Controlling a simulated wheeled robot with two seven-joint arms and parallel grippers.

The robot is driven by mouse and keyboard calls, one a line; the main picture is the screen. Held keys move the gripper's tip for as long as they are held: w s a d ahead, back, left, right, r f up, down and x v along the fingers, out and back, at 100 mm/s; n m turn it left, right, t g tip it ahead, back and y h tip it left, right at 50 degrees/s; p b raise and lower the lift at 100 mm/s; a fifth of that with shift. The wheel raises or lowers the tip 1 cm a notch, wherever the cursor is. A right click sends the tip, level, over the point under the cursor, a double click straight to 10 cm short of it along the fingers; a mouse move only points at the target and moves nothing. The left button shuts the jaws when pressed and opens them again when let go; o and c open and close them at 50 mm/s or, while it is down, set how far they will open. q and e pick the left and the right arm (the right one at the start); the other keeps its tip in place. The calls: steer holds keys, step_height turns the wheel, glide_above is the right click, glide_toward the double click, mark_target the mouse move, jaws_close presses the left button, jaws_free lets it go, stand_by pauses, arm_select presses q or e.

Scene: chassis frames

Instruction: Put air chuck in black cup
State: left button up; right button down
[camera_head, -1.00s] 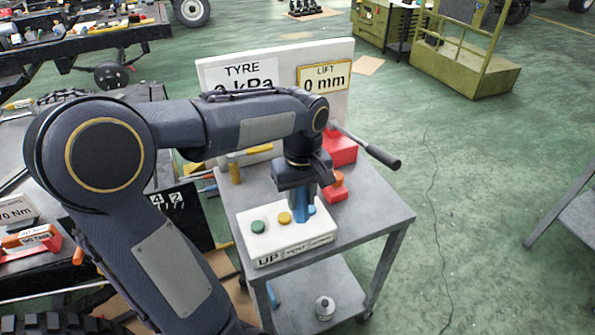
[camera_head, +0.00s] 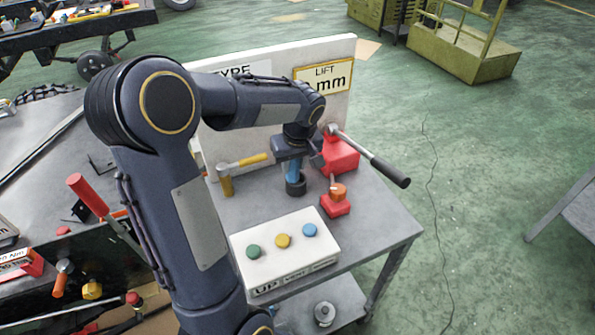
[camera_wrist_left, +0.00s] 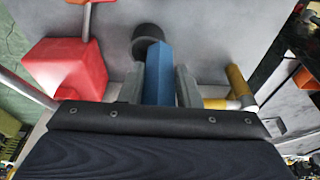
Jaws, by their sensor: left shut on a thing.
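My left gripper (camera_head: 292,163) is shut on a blue piece (camera_head: 293,172), which I take to be the air chuck. It points down over the small black cup (camera_head: 297,189) on the grey cart top. In the left wrist view the blue air chuck (camera_wrist_left: 158,72) stands between the two grey fingers (camera_wrist_left: 158,88), and its far end overlaps the right part of the black cup (camera_wrist_left: 147,32). I cannot tell whether the tip is inside the cup or just above it. My right gripper is not in view.
A red box (camera_head: 340,155) with a long lever (camera_head: 375,165) stands right of the cup, with a smaller red-orange block (camera_head: 336,203) nearby. A white button box (camera_head: 285,252) is in front, a white panel (camera_head: 338,85) behind.

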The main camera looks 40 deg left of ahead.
mark_target(297, 174)
arm_select(q)
steer(key=w+f, duration=0.1)
steer(key=w+a+f, duration=0.1)
steer(key=w+f, duration=0.1)
steer(key=f, duration=0.1)
steer(key=shift+w+a+f, duration=0.1)
steer(key=shift+a, duration=0.15)
steer(key=x, duration=0.3)
steer(key=shift+d+f, duration=0.15)
steer(key=shift+d, duration=0.15)
steer(key=o, duration=1.1)
steer(key=shift+c, duration=0.2)
steer(key=v, duration=1.1)
steer(key=s+d+m+t+h, duration=0.1)
steer(key=s+d+m+h, duration=0.1)
steer(key=s+d, duration=0.3)
steer(key=s+d+r+m+t+h, duration=0.1)
steer(key=s+d+m, duration=0.3)
steer(key=s, duration=0.6)
steer(key=s+d+m+t+h, duration=0.2)
steer(key=s+d+m+h, duration=0.1)
steer(key=s+d, duration=0.4)
steer(key=shift+s+d+r+m, duration=0.25)
steer(key=shift+r+m, duration=0.15)
steer(key=shift+m, duration=0.2)
